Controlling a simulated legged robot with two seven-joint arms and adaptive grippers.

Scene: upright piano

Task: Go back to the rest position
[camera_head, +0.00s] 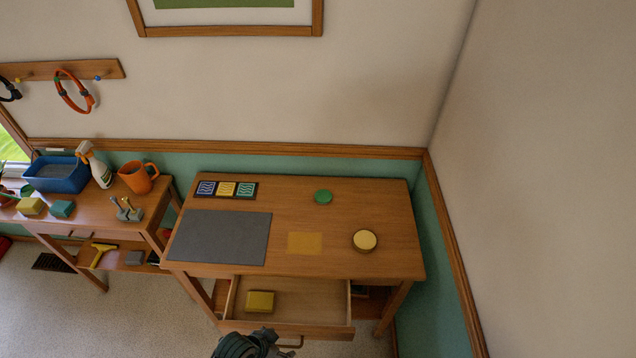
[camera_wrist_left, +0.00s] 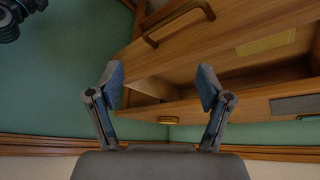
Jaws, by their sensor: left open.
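My left gripper (camera_head: 250,343) is at the bottom edge of the head view, in front of the desk's open drawer (camera_head: 288,329). Only its dark upper part shows there. In the left wrist view the two fingers of my left gripper (camera_wrist_left: 160,88) stand apart with nothing between them. The drawer handle (camera_wrist_left: 180,20) shows beyond the fingertips, apart from them. A yellow block (camera_head: 260,301) lies in the drawer. My right gripper does not show in the head view.
The wooden desk (camera_head: 330,262) bears a grey mat (camera_head: 219,238), a yellow square (camera_head: 304,243), a round yellow tin (camera_head: 364,240), a green disc (camera_head: 323,197) and a card strip (camera_head: 226,189). A cluttered side table (camera_head: 90,216) stands left. A wall is close on the right.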

